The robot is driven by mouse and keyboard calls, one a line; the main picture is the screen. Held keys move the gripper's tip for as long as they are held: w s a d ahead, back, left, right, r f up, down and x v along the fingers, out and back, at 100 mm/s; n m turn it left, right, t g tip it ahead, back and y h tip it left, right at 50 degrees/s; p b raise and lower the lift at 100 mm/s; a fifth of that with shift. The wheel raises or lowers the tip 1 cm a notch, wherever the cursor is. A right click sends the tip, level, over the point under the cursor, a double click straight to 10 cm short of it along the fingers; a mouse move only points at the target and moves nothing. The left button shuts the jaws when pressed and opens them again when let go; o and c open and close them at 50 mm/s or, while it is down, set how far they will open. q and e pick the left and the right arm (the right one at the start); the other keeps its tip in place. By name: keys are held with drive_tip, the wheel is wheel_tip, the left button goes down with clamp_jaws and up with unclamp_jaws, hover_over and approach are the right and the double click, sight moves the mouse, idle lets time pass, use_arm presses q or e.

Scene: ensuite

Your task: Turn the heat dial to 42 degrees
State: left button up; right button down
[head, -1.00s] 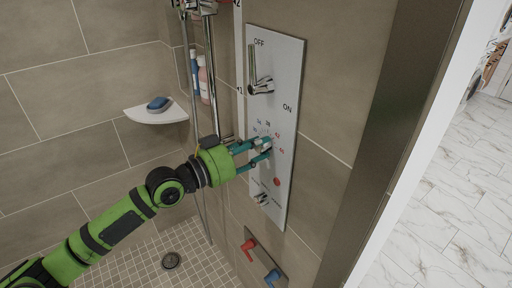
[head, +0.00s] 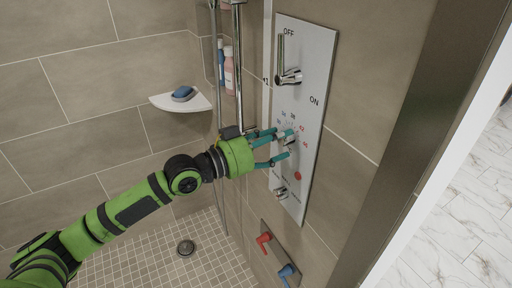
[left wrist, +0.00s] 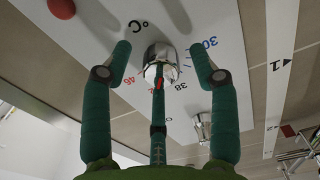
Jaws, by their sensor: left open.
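The chrome heat dial (head: 289,141) sits on the white shower panel (head: 314,72), ringed by printed degree figures. In the left wrist view the dial (left wrist: 160,58) lies between the two outer teal fingers, with a visible gap on each side. A middle finger lies in front of its lower part; I cannot tell whether it touches. A small red mark shows low on the dial, between the 46 and the 38; the 42 is hidden there. My left gripper (head: 280,146) is open around the dial. My right gripper is not in view.
The on/off lever (head: 289,76) is above the dial, and a smaller chrome knob (head: 281,192) is below it. Red and blue handles (head: 264,239) stick out lower down. A corner shelf (head: 184,103) holds blue soap. A vertical rail (head: 239,70) stands left of the panel.

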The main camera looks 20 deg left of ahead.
use_arm(q)
drive_tip(key=v, duration=1.1)
drive_tip(key=shift+a, duration=0.1)
idle(0.4)
